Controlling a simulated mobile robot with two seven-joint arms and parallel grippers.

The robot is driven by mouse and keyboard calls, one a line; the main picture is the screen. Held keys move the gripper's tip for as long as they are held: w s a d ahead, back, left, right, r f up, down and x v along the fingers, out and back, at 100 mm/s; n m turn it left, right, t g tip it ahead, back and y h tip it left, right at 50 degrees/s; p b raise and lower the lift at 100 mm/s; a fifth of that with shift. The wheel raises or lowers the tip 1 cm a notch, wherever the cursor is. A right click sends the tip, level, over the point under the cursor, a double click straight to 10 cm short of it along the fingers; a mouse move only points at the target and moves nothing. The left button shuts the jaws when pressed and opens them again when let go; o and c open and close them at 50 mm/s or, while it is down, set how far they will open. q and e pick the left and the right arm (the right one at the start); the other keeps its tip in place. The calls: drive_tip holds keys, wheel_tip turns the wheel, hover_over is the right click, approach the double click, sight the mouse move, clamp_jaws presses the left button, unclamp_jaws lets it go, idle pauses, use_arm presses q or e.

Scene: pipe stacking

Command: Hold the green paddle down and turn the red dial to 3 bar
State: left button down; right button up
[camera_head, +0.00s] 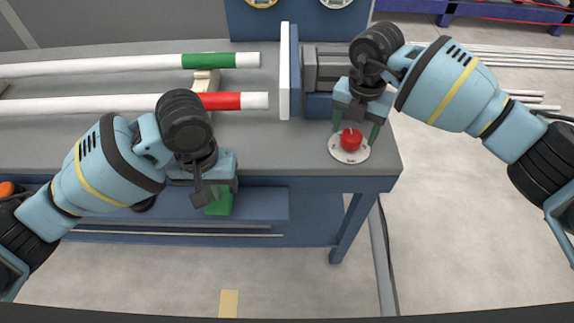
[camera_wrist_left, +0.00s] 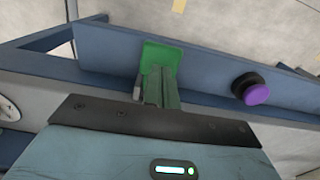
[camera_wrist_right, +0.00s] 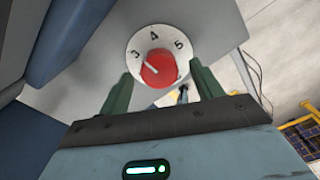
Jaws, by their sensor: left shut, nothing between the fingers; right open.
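The green paddle (camera_head: 218,205) hangs at the front of the bench, partly hidden by my left gripper (camera_head: 208,192). In the left wrist view, the paddle (camera_wrist_left: 163,54) lies just beyond the closed fingertips (camera_wrist_left: 158,72); they overlap it, but contact is unclear. My left gripper is shut and empty. The red dial (camera_head: 350,141) sits on a round white scale on the bench's right corner. My right gripper (camera_head: 355,130) is open above it, one finger on each side. In the right wrist view, the dial's (camera_wrist_right: 158,70) white mark points roughly toward the 3.
A purple button (camera_wrist_left: 257,94) is on the bench front beside the paddle. Green-banded (camera_head: 208,60) and red-banded (camera_head: 220,101) white pipes lie on the bench, their ends facing a white plate (camera_head: 288,70). A grey and blue machine (camera_head: 322,70) stands behind the dial.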

drive_tip(key=shift+a+f, duration=0.1)
drive_tip(key=shift+f, duration=1.05)
drive_tip(key=shift+c, duration=0.2)
drive_tip(key=c, duration=0.8)
